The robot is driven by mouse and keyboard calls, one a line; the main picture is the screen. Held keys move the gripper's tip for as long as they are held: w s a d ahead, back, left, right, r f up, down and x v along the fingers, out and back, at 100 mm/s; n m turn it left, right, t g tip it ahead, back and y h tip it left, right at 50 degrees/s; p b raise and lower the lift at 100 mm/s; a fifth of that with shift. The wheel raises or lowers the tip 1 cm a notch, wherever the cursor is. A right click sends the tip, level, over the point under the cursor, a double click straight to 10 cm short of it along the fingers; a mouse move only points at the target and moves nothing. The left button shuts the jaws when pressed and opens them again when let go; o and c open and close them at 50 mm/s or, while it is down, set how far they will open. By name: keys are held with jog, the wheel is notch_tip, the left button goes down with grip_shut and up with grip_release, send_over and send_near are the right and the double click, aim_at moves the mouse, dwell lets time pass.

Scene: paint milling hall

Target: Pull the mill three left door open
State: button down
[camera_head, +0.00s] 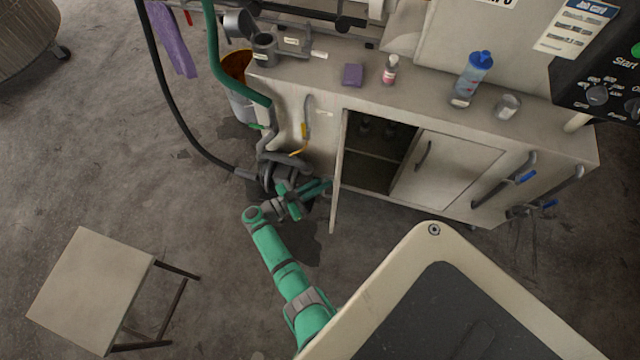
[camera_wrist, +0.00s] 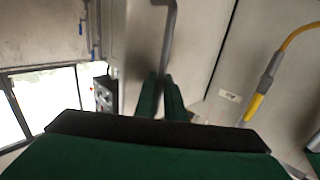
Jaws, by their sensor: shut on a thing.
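The left door (camera_head: 337,172) of the white mill cabinet stands swung out, seen nearly edge-on in the head view, with the dark inside (camera_head: 372,155) exposed beside it. My gripper (camera_head: 326,187) is at the door's outer side, at the left. In the wrist view, my green fingers (camera_wrist: 161,97) are shut on the grey bar handle (camera_wrist: 169,38) of the door. The handle's lower end is hidden between the fingers. The right door (camera_head: 450,170) looks closed, with its own handle (camera_head: 424,153).
Small bottles (camera_head: 389,132) stand inside the cabinet. A blue-capped bottle (camera_head: 473,78), a glass jar (camera_head: 508,106) and a purple block (camera_head: 352,75) are on top. Pipes (camera_head: 280,165) and a hose lie close to my gripper. A stool (camera_head: 92,290) stands at lower left; floor between is clear.

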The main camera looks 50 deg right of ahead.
jog(key=shift+w+d+r, duration=0.15)
jog(key=shift+w+r, duration=0.25)
jog(key=shift+w, duration=0.1)
jog(key=c, duration=1.9)
grip_release()
jog(key=shift+o, duration=0.2)
jog(key=shift+s+f, duration=0.15)
jog(key=v, duration=1.1)
jog(key=shift+f, duration=0.1)
